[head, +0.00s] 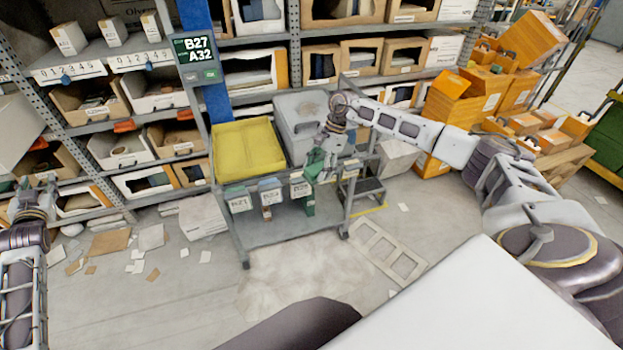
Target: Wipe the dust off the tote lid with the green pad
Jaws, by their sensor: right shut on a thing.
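A grey tote with a grey lid (298,108) stands on the top of a wheeled cart (285,232), beside a yellow tote. My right gripper (322,166) is shut on the green pad (314,162) at the near right side of the grey tote. The gripper hides part of the pad, and I cannot tell whether the pad touches the tote. Dust on the lid is too faint to make out. My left gripper (35,184) is at the far left edge, empty, with its fingers apart, well away from the cart.
The yellow tote (247,150) fills the cart's left side. Labelled small bins (270,192) hang on its front. A blue post and racks with open boxes (262,75) stand behind. A step stool (362,190) and orange boxes (455,105) are to the right. Paper scraps litter the floor.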

